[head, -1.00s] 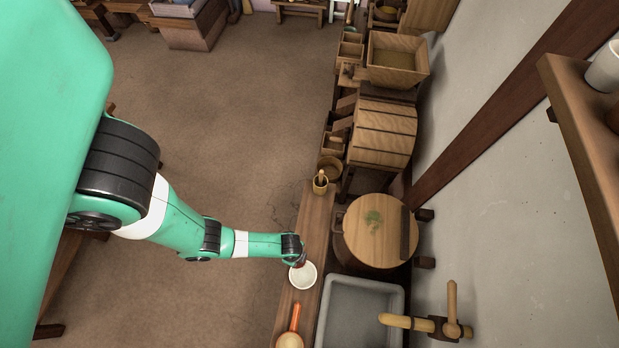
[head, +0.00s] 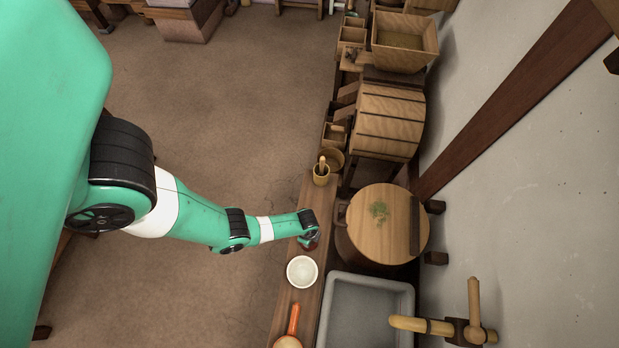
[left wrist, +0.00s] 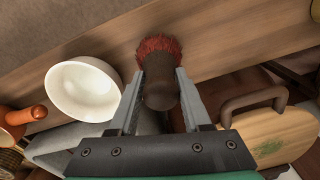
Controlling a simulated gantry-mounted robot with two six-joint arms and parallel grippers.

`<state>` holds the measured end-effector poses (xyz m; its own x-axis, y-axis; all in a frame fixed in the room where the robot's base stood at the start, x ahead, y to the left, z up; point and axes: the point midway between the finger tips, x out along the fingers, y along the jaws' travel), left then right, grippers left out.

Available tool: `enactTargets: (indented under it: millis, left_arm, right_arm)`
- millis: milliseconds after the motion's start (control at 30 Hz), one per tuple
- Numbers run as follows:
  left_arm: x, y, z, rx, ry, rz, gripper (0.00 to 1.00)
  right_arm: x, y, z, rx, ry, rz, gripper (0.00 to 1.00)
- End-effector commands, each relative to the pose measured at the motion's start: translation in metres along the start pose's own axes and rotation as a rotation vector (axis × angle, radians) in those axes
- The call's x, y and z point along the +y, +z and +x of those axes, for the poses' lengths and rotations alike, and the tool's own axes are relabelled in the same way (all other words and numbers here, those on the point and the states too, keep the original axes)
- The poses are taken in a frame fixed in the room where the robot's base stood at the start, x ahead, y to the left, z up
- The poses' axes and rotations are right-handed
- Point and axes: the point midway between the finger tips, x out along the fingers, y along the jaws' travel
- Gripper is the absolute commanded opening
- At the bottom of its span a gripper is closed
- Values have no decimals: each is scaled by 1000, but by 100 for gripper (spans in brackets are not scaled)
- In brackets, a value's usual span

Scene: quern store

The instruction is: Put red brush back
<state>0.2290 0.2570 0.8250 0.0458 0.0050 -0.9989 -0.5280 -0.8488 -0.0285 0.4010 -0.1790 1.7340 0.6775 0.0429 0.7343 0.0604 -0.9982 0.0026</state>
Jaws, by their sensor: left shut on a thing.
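The red brush (left wrist: 160,72) has red bristles and a dark brown handle. In the left wrist view it sits between the two fingers of my left gripper (left wrist: 160,95), which is shut on its handle, with the bristles pointing away from the gripper. In the head view my left gripper (head: 309,241) is over the narrow wooden shelf (head: 311,207), just beyond the white bowl (head: 302,272). The brush is mostly hidden there under the wrist. Whether the brush touches the shelf I cannot tell. My right gripper is not in view.
The white bowl also shows in the left wrist view (left wrist: 84,90). An orange-handled ladle (head: 292,322) lies nearer on the shelf, and a small cup (head: 321,174) stands farther along it. A grey sink (head: 368,315) and a round wooden lid (head: 385,235) lie to the right.

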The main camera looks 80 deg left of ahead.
Motion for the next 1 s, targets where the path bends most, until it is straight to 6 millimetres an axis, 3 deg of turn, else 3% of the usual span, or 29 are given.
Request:
enactTargets:
  millis: [200, 233, 400, 767, 1000]
  left_arm:
    - [0, 0, 3, 0, 0, 0, 0]
    - [0, 0, 2, 0, 0, 0, 50]
    - [0, 0, 1, 0, 0, 0, 78]
    - [0, 0, -4, 0, 0, 0, 78]
    - [-1, -1, -42, 2, -2, 0, 78]
  right_arm:
    - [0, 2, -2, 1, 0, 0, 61]
    - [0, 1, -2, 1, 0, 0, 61]
    - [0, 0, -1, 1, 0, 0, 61]
    - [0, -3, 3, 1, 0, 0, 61]
    - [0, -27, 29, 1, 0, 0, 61]
